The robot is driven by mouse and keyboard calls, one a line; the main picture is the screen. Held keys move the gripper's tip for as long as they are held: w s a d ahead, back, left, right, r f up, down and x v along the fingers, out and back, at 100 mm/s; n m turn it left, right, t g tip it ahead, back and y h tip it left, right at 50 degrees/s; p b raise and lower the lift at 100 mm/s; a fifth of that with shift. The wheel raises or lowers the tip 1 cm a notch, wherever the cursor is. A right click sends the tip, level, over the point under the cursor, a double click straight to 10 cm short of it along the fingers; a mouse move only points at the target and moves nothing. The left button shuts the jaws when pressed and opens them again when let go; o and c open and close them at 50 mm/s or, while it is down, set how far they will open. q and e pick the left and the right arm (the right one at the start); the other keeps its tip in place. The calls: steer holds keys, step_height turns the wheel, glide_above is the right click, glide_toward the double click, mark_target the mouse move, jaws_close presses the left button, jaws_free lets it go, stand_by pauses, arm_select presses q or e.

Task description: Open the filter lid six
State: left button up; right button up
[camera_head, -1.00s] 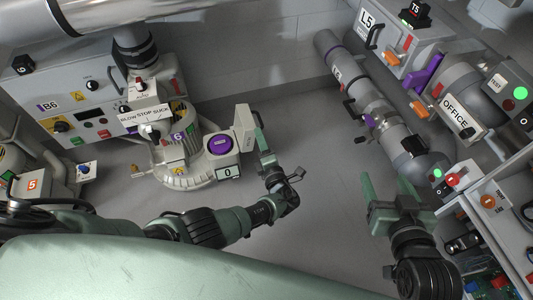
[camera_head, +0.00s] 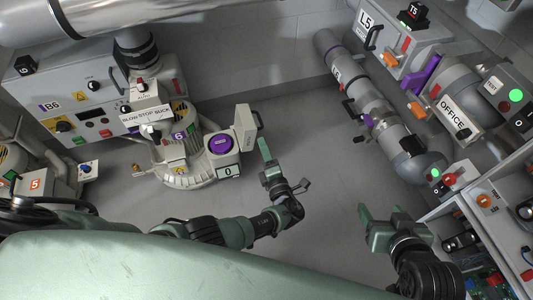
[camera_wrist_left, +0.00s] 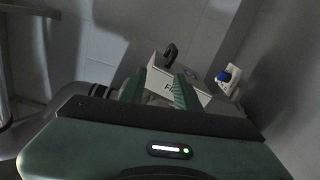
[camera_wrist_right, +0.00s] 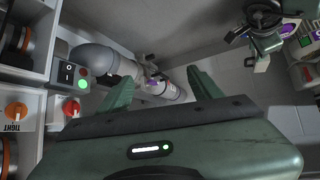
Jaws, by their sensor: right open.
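Blower six (camera_head: 185,150) stands at the left centre in the head view, with a "6" label and a round purple part (camera_head: 221,144). A pale lid panel (camera_head: 244,127) with a black handle (camera_head: 259,119) stands upright at its right side, beside the purple part. In the left wrist view a pale box-like part with a partly hidden label (camera_wrist_left: 178,88) and a black handle (camera_wrist_left: 170,52) shows beyond the fingers. My left gripper (camera_head: 267,158) is partly open and empty, just below and right of the lid, apart from the handle. My right gripper (camera_head: 380,214) is open and empty, over bare floor.
A control box marked B6 (camera_head: 85,95) stands at the left, and shelving (camera_head: 490,205) at the right. Floor between my grippers is clear.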

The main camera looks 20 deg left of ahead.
arm_select(q)
steer(key=shift+p+v, duration=0.3)
steer(key=shift+v, duration=0.9)
arm_select(e)
steer(key=s+f, duration=0.1)
steer(key=s+d+f+g, duration=0.1)
steer(key=s, duration=0.1)
steer(key=shift+g, duration=0.3)
